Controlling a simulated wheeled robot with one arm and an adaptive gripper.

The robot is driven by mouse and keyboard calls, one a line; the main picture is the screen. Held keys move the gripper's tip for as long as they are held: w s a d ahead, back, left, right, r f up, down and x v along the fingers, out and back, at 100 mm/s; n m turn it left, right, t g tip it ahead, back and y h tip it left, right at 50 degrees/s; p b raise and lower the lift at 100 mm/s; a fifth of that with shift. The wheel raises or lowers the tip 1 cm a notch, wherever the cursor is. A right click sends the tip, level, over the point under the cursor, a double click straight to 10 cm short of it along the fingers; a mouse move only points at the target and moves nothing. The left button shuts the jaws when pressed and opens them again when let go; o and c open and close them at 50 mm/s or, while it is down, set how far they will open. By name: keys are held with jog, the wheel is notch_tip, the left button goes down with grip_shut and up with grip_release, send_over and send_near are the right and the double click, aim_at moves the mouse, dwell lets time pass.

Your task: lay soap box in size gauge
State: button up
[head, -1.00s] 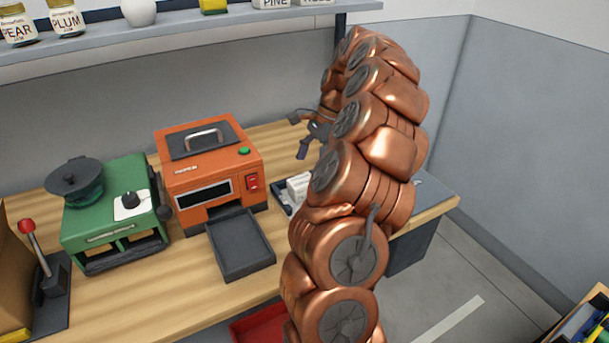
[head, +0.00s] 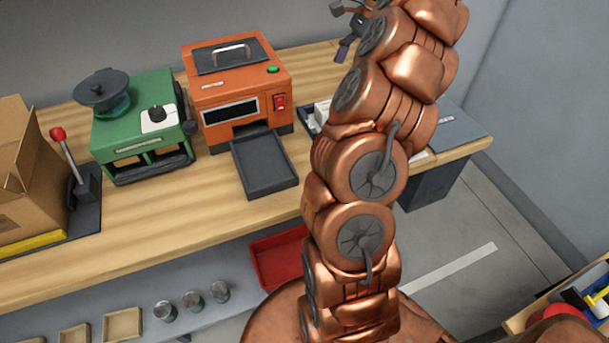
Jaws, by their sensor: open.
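My gripper (head: 347,32) is at the top of the head view, above the back of the bench, and partly cut off by the arm and picture edge. Its dark fingers are apart, with nothing seen between them. A small white box (head: 322,113), possibly the soap box, sits in a dark tray (head: 304,118) right of the orange machine; my arm hides part of both. I cannot tell which thing is the size gauge.
An orange machine (head: 238,88) with a dark pull-out tray (head: 264,165), a green device (head: 140,135), a red-knobbed lever (head: 75,165) and a cardboard box (head: 25,175) stand on the bench. A red bin (head: 277,258) and several jars are below. The bench front is clear.

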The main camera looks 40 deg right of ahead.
jog(key=a+r+n+g+h, duration=0.1)
jog(key=a+r+n+g, duration=0.15)
jog(key=a+n, duration=1.65)
jog(key=s+a+f+n+h, duration=0.1)
jog(key=s+a+f, duration=0.4)
jog(key=s+a, duration=0.4)
jog(key=s+a+f+n+h, duration=0.1)
jog(key=s+a+f, duration=0.3)
jog(key=s+a, duration=0.4)
jog(key=s+h, duration=0.1)
jog(key=s, duration=0.4)
jog(key=shift+s+a+f+n+g, duration=0.2)
jog(key=shift+a+f+n+g, duration=0.15)
jog(key=shift+a+n, duration=0.05)
notch_tip(320, 180, up, 2)
jog(key=shift+p, duration=1)
jog(key=shift+f, duration=0.15)
jog(key=shift+c, duration=0.2)
